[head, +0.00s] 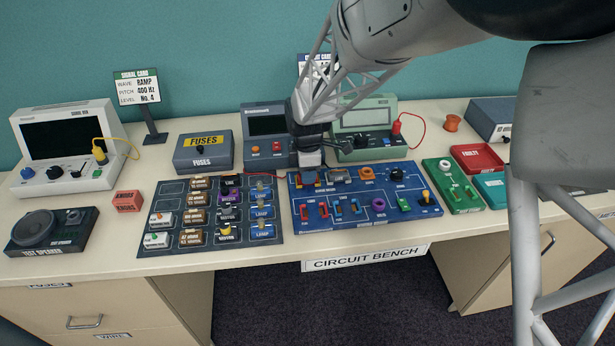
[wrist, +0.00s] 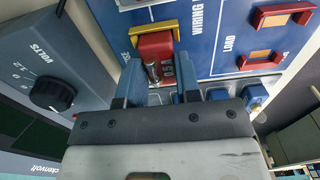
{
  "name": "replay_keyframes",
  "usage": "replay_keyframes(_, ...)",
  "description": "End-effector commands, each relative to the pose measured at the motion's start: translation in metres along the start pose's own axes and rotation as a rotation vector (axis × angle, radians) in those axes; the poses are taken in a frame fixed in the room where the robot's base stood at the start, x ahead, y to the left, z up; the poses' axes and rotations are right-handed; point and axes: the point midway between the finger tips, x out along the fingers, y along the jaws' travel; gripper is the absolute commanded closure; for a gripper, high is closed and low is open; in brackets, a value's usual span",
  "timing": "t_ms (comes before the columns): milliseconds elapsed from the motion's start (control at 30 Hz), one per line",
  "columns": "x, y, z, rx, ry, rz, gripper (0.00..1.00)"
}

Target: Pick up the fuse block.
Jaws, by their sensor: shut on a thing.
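The fuse block (wrist: 157,48) is a red block with a shiny metal cylinder and small dark lettering on it. It sits at a yellow-edged slot on the blue wiring board (wrist: 205,38). My gripper (wrist: 158,72) is shut on the block, with one blue-grey finger on each side of it. Whether the block's base touches the board is hidden. In the head view my gripper (head: 310,166) points down at the back left of the blue board (head: 345,222); the block is mostly hidden beneath it.
The FUSES box (head: 203,163) stands to the left. A dark tray of parts (head: 150,240) lies left of the board. A green meter (head: 363,115) stands behind the board.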

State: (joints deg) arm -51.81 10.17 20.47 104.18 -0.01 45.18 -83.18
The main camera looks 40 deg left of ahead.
Motion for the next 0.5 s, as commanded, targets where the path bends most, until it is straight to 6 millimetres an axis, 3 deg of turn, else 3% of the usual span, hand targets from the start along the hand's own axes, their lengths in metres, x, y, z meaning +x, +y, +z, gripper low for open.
replay_keyframes(267, -0.008, 0.000, 0.000, 0.000, 0.000, 0.001, 0.93)
replay_keyframes(500, -0.034, 0.000, 0.000, 0.000, 0.000, 0.002, 0.93)
